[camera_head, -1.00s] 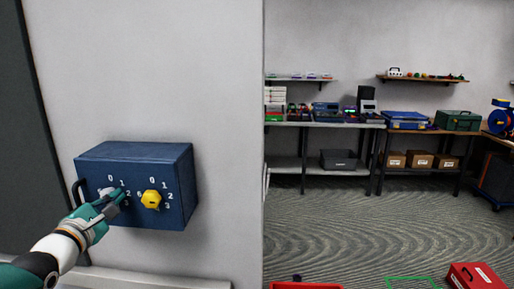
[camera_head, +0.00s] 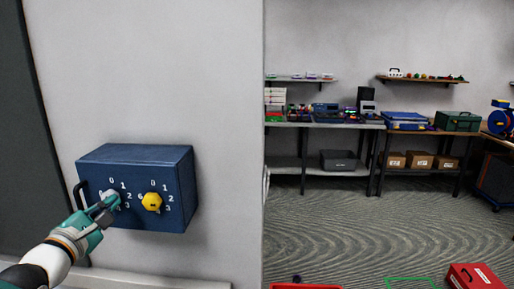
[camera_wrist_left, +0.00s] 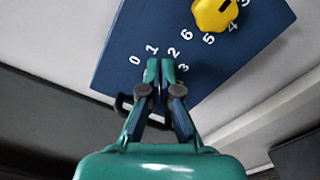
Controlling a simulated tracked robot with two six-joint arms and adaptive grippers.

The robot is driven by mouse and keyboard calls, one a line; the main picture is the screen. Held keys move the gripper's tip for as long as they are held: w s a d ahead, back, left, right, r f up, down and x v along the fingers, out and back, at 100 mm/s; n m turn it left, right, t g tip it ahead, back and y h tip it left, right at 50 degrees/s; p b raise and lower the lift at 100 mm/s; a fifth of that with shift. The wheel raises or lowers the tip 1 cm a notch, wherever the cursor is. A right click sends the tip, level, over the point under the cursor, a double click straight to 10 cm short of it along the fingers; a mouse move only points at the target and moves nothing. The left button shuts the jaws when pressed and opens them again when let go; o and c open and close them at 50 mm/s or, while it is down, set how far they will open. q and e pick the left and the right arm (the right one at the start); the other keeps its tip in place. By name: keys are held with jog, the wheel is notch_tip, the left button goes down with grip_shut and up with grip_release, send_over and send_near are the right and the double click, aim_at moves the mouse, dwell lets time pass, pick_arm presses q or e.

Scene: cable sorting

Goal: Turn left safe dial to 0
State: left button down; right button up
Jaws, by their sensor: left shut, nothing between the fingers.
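A dark blue safe box (camera_head: 140,158) is on the pale wall at the left, with two dials on its front. The left dial (camera_head: 111,196) is greyish and partly hidden by my gripper; which number it points to cannot be told. The right dial (camera_head: 152,202) is yellow and also shows in the left wrist view (camera_wrist_left: 212,14). My left gripper (camera_head: 110,205) is shut and empty at the left dial, at its lower side; touching or apart cannot be told. In the left wrist view its fingertips (camera_wrist_left: 160,66) lie beside the white numbers 0, 1 and 2, and the left dial is hidden. My right gripper is not in view.
A black handle (camera_head: 77,195) sticks out at the box's left side. A pale ledge (camera_head: 150,281) runs below the box. Shelves and tables with goods stand farther back at the right. A red case (camera_head: 477,276) lies on the floor.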

pick_arm(q)
jog(key=s, duration=0.3)
jog(key=shift+s+a, duration=0.1)
jog(key=shift+s, duration=0.15)
jog(key=w+d+f+g+h, duration=0.1)
jog(key=w+d+f+g, duration=0.15)
jog(key=f, duration=0.65)
jog(key=w+d+f+g+h, duration=0.15)
jog(key=d+f, duration=0.25)
jog(key=f, duration=0.5)
jog(key=s+d+f+m+g, duration=0.1)
jog(key=s+d+f+g, duration=0.15)
jog(key=f, duration=0.65)
jog(key=s+d+f+m+g, duration=0.1)
jog(key=s+d+f+g, duration=0.2)
jog(key=f, duration=0.5)
jog(key=s+d+f+m+g, duration=0.4)
jog(key=s+f+m, duration=0.5)
jog(key=s, duration=0.2)
jog(key=s+d+f+m+g, duration=0.3)
jog(key=s+f+m, duration=0.6)
jog(key=s, duration=0.3)
jog(key=shift+s+d+m+g, duration=0.35)
jog(key=shift+m+g, duration=0.1)
jog(key=shift+m, duration=0.15)
